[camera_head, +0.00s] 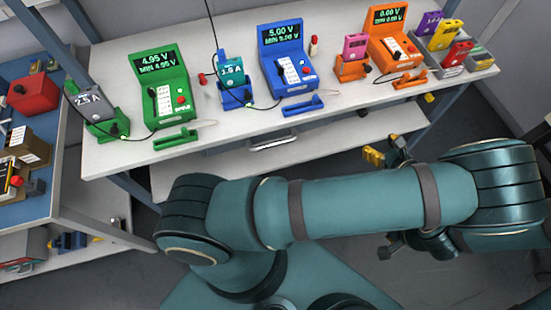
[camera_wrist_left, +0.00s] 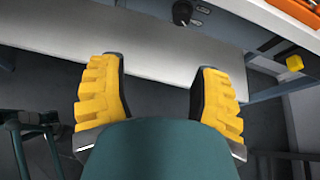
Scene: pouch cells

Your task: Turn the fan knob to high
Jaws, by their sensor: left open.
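A black round knob (camera_wrist_left: 182,12) shows at the top of the left wrist view, with a small dark marking beside it. I cannot tell its setting. I cannot make the knob out in the head view. My left gripper (camera_head: 384,150) is in front of the bench's right part, below the tabletop edge. In the left wrist view its two yellow fingers (camera_wrist_left: 160,92) are wide apart with nothing between them. The knob lies beyond the fingertips, apart from them. My right gripper does not show clearly in either view.
A white bench (camera_head: 225,140) carries a green tester (camera_head: 160,88), a blue tester (camera_head: 287,58) and an orange tester (camera_head: 391,36). A yellow part (camera_wrist_left: 294,62) sits at the right in the wrist view. A blue side table (camera_head: 40,195) stands at the left.

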